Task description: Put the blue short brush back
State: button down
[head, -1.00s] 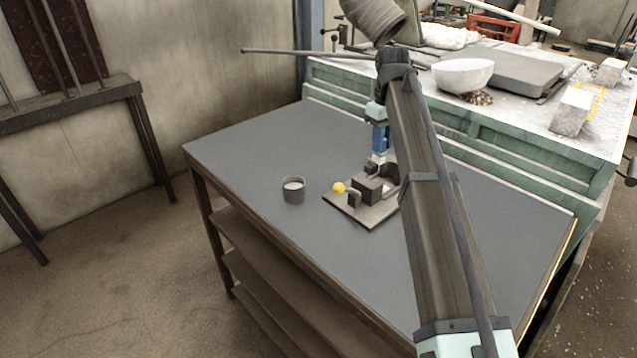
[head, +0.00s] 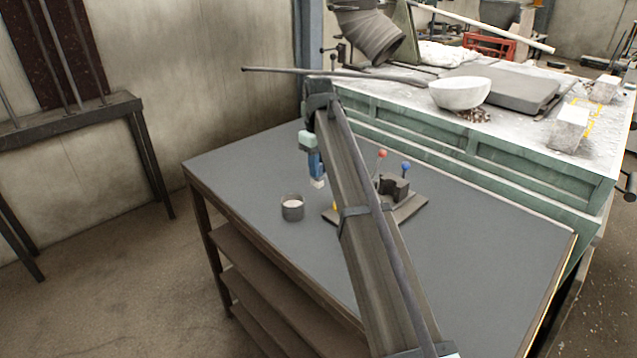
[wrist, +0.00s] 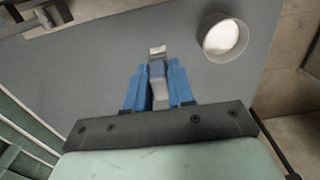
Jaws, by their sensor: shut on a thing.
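My gripper (wrist: 158,82) has two blue fingers, shut on a narrow grey piece with a pale end (wrist: 158,52). I cannot tell whether this piece is the blue short brush. In the head view my gripper (head: 317,178) hangs above the table, left of the stand and behind the grey cup. The dark stand (head: 412,208) carries a black block (head: 394,187), a red knob (head: 383,153) and a blue knob (head: 406,167). A bit of yellow (head: 334,205) shows at its left edge. My arm hides part of the stand.
A grey cup (head: 292,213) with white contents stands left of the stand; it also shows at upper right in the wrist view (wrist: 222,38). The grey table (head: 490,240) is clear at right. A green bench (head: 520,160) with a white bowl (head: 460,93) stands behind.

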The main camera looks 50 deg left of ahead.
aim_at(319, 181)
jog(key=shift+f, duration=2.45)
jog(key=shift+f, duration=0.1)
jog(key=c, duration=1)
grip_release()
jog(key=shift+o, duration=0.2)
notch_tip(319, 181, up, 12)
jog(key=shift+r, duration=0.1)
